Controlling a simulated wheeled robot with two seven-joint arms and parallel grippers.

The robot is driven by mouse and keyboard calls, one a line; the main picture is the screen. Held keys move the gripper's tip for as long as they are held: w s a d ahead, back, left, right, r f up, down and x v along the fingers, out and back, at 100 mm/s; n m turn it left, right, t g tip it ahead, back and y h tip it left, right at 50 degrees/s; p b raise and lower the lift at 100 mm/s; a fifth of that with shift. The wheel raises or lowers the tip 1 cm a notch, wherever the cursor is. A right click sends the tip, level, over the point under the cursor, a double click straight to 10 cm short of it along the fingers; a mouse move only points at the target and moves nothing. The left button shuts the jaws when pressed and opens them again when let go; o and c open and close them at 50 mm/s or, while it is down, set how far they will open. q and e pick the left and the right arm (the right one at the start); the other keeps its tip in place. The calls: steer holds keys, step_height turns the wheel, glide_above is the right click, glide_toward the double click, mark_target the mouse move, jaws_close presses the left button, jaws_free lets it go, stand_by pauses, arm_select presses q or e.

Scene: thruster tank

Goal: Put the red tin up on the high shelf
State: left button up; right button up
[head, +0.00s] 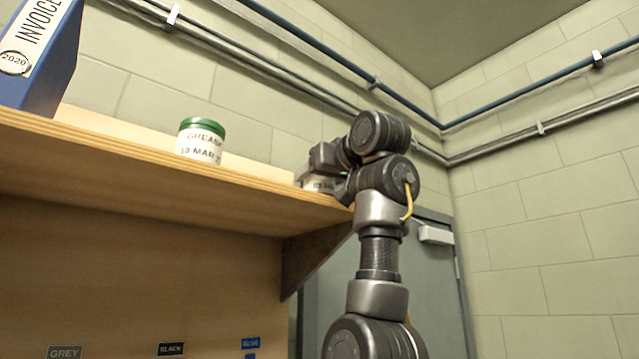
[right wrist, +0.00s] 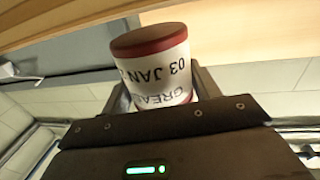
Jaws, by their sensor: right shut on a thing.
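The gripper hides most of the tin there. I cannot tell whether the tin touches the shelf top. My left gripper is not in view.
A green-lidded grease tin (head: 201,142) stands on the shelf to the left, with bare shelf between it and my gripper. A blue invoice binder (head: 45,55) stands at the far left. A bracket (head: 315,255) supports the shelf's right end. Pipes (head: 290,85) run along the wall behind.

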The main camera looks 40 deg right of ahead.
steer(key=shift+w+f, duration=0.15)
steer(key=shift+f, duration=0.3)
steer(key=shift+w+f, duration=0.15)
steer(key=shift+f, duration=0.25)
steer(key=shift+a, duration=0.1)
steer(key=shift+s, duration=0.25)
steer(key=shift+f, duration=0.1)
steer(key=o, duration=0.8)
steer(key=shift+c, duration=0.2)
steer(key=o, duration=0.3)
steer(key=shift+w, duration=0.15)
steer(key=shift+o, duration=0.2)
